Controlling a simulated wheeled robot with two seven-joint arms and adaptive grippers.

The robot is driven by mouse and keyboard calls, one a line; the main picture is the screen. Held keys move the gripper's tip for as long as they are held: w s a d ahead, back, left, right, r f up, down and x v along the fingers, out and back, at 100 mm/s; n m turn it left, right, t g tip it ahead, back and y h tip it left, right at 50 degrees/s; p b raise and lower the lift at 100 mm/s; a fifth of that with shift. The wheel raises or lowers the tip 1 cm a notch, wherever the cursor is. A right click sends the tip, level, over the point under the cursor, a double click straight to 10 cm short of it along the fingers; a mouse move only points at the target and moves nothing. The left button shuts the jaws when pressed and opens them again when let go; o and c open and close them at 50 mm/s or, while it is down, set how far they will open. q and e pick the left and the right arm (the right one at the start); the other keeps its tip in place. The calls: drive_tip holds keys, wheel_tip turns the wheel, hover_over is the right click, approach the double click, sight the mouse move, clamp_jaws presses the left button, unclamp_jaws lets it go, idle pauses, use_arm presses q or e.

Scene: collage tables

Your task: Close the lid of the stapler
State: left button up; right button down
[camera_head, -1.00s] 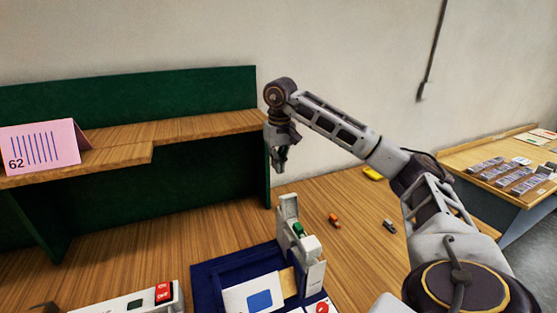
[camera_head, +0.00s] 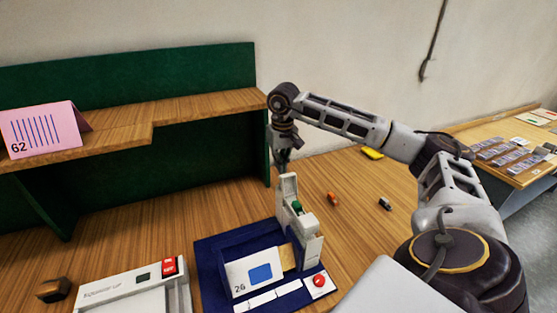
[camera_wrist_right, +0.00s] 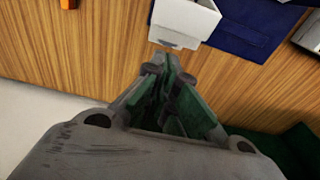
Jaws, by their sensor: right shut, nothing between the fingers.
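The stapler (camera_head: 306,243) is a light grey device standing at the right side of a dark blue mat (camera_head: 208,262). Its lid (camera_head: 288,187) stands upright, open, with a green part showing beside it. My right gripper (camera_head: 283,163) is shut and empty, just above and behind the top of the lid in the head view. In the right wrist view, the shut fingertips (camera_wrist_right: 162,62) point toward the white end of the stapler (camera_wrist_right: 186,22); I cannot tell whether they touch. My left gripper is not in view.
A green-backed shelf (camera_head: 200,105) with a pink card (camera_head: 42,130) is behind. Small orange (camera_head: 333,198) and grey (camera_head: 384,203) items lie right.

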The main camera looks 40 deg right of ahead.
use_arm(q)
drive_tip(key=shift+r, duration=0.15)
use_arm(e)
drive_tip(key=shift+s+a, duration=0.1)
drive_tip(key=shift+s, duration=0.2)
idle(0.3)
drive_tip(key=shift+s+r+t+b, duration=0.3)
drive_tip(key=shift+s+t+b, duration=0.1)
drive_tip(key=shift+t, duration=0.2)
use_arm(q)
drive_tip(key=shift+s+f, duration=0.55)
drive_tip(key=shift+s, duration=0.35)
use_arm(e)
drive_tip(key=shift+w, duration=0.2)
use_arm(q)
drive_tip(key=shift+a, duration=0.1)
use_arm(e)
drive_tip(key=shift+h, duration=0.3)
